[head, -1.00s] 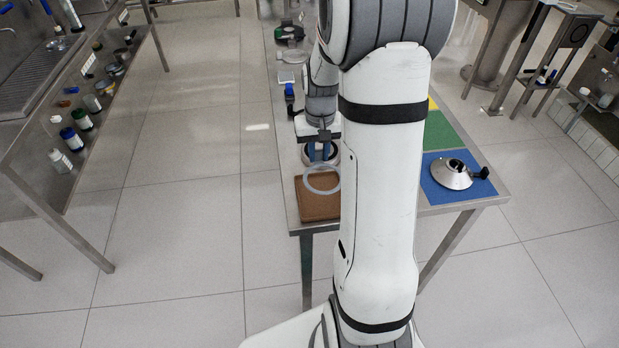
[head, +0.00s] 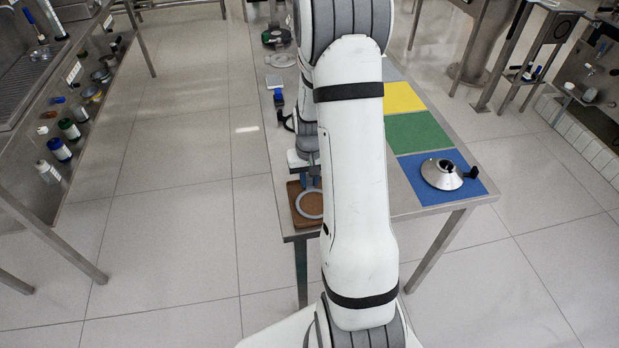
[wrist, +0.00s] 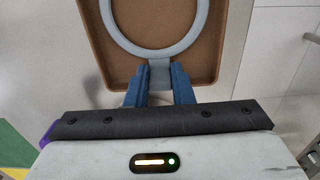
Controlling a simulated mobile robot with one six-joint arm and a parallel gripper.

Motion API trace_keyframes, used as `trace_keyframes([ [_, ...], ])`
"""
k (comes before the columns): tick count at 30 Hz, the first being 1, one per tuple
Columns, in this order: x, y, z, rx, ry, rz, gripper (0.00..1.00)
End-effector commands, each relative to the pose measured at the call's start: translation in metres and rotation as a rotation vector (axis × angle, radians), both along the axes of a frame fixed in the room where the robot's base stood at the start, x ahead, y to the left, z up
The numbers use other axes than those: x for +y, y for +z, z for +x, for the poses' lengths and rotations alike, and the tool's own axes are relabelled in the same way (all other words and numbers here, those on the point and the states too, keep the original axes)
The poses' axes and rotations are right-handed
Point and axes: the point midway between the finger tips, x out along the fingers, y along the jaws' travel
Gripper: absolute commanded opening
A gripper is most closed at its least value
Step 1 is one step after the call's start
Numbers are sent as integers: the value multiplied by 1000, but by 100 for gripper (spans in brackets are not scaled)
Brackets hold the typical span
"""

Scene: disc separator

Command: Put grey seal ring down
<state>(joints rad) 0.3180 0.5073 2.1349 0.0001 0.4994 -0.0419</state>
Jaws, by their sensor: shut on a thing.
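The grey seal ring (head: 297,204) is a flat, pale grey ring with a short tab. In the wrist view the ring (wrist: 155,53) is over the brown tray (wrist: 91,32), with its tab (wrist: 159,74) between the blue fingers. My gripper (wrist: 158,86) is shut on that tab. In the head view my gripper (head: 308,178) is just behind the ring, partly hidden by my arm. The brown tray (head: 292,188) lies at the table's near left corner. I cannot tell whether the ring touches the tray floor or hangs just above it.
The steel table (head: 390,196) carries blue (head: 414,192), green (head: 415,132) and yellow (head: 403,98) mats on the right. A metal cone with a dark handle (head: 441,176) stands on the blue mat. A small scale-like device (head: 275,84) and a green-topped part (head: 275,37) are farther back.

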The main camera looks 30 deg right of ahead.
Motion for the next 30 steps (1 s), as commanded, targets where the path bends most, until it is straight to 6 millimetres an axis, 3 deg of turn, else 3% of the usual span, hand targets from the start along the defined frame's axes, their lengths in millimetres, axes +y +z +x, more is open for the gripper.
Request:
trace_keyframes([
  [6, 0, -4, 0, 0, -1, 0, 0],
  [7, 0, -3, 0, 0, -1, 0, 23],
  [14, -1, -2, 0, 1, -1, 0, 41],
  [25, -1, 4, 0, -1, -2, 0, 43],
  [30, -1, 31, 1, -5, -2, -1, 43],
])
